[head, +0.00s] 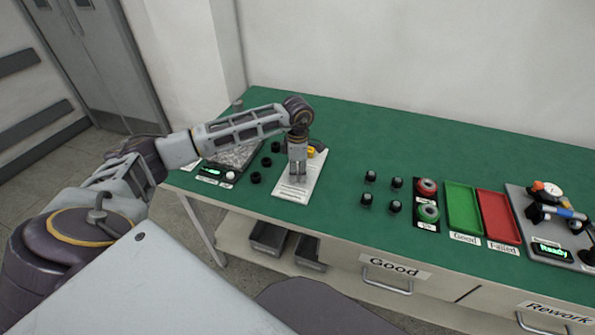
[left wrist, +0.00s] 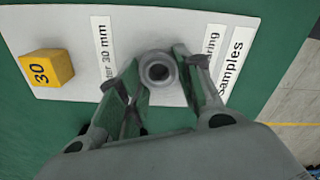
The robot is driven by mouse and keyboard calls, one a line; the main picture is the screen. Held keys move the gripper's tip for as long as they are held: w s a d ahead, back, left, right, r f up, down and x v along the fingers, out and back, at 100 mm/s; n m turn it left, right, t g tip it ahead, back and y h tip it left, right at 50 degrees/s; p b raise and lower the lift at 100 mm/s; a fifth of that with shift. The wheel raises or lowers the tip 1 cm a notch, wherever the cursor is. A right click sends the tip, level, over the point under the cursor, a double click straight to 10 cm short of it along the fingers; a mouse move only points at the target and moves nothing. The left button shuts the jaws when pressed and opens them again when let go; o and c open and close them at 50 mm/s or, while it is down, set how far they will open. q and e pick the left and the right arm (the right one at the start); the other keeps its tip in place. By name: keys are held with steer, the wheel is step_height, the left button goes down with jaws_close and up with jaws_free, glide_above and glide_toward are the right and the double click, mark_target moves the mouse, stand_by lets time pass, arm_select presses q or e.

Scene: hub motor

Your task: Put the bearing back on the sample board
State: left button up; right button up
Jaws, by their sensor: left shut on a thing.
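The sample board (head: 316,187) is a white plate on the green table, under my left gripper (head: 297,178). In the left wrist view the board (left wrist: 75,20) bears printed labels, one reading "Samples", and a yellow block (left wrist: 50,68) marked 30. The bearing (left wrist: 158,69), a small grey ring, is between the fingertips of my left gripper (left wrist: 157,72), which is shut on it over the board. I cannot tell whether the bearing touches the board. In the head view the bearing is too small to make out. My right gripper is not in view.
Several black cylindrical parts (head: 370,176) stand right of the board, and black rings (head: 256,178) stand left of it.

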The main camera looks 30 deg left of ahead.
arm_select(q)
steer(key=o, duration=1.1)
steer(key=shift+r, duration=0.1)
step_height(320, 180, up, 12)
stand_by(0.9)
